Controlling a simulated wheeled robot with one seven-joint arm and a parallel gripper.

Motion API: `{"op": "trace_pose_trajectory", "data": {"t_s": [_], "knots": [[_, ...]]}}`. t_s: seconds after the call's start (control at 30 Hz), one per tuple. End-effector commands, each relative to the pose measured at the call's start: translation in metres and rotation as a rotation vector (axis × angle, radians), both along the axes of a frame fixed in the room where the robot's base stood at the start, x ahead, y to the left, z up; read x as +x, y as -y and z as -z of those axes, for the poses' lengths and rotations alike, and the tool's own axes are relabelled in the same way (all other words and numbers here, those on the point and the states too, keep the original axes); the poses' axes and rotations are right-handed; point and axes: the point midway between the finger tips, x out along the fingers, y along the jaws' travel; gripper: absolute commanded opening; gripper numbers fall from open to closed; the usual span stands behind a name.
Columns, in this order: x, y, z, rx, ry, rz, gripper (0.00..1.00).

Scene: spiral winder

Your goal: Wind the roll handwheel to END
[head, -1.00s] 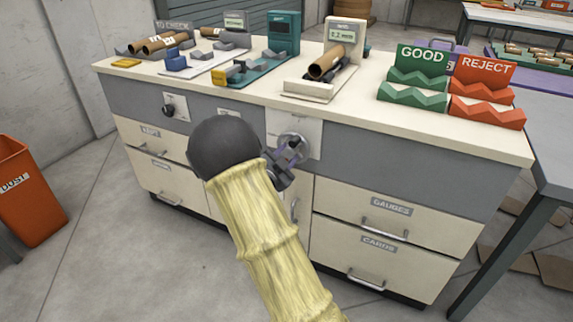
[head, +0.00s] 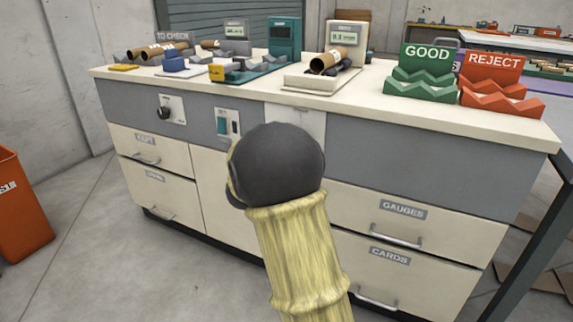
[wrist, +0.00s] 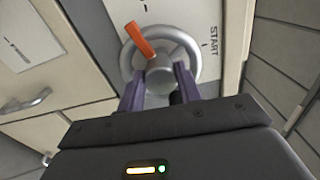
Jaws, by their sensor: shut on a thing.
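The roll handwheel (wrist: 193,48) is a silver ring with a round hub, on a white plate in the wrist view. An orange pointer (wrist: 140,42) lies across its rim at the upper left. The word START (wrist: 214,42) is printed on the plate to the right of the wheel; I see no END mark. My gripper (wrist: 158,84) is shut on the handwheel, its two purple fingers reaching either side of the hub. A small dark part shows by the right finger. In the head view my arm hides the wheel and gripper; only part of the white plate (head: 310,122) shows.
The wheel's cabinet (head: 450,165) has drawers with protruding handles (head: 395,238). A switch panel (head: 228,124) and a dark knob (head: 165,113) sit left of my arm. Gauges, tubes, a green GOOD rack (head: 425,75) and a red REJECT rack (head: 493,85) stand on top.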

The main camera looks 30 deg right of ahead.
Motion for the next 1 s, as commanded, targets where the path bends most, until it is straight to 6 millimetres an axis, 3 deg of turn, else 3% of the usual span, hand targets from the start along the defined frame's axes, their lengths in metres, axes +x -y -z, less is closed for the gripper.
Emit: {"op": "trace_pose_trajectory", "data": {"t_s": [0.03, 0.33, 0.87, 0.9, 1.0], "knots": [[0.0001, -0.0010, 0.0084, 0.027, 0.025, -0.002, 0.12], [0.0001, -0.0008, 0.0043, 0.120, 0.145, -0.001, 0.12], [0.0002, -0.0008, 0.0018, 0.141, 0.170, -0.001, 0.12], [0.0002, -0.0008, 0.0018, 0.141, 0.171, -0.001, 0.38], [0.0001, -0.0006, 0.0012, 0.140, 0.171, 0.000, 0.56]]}}
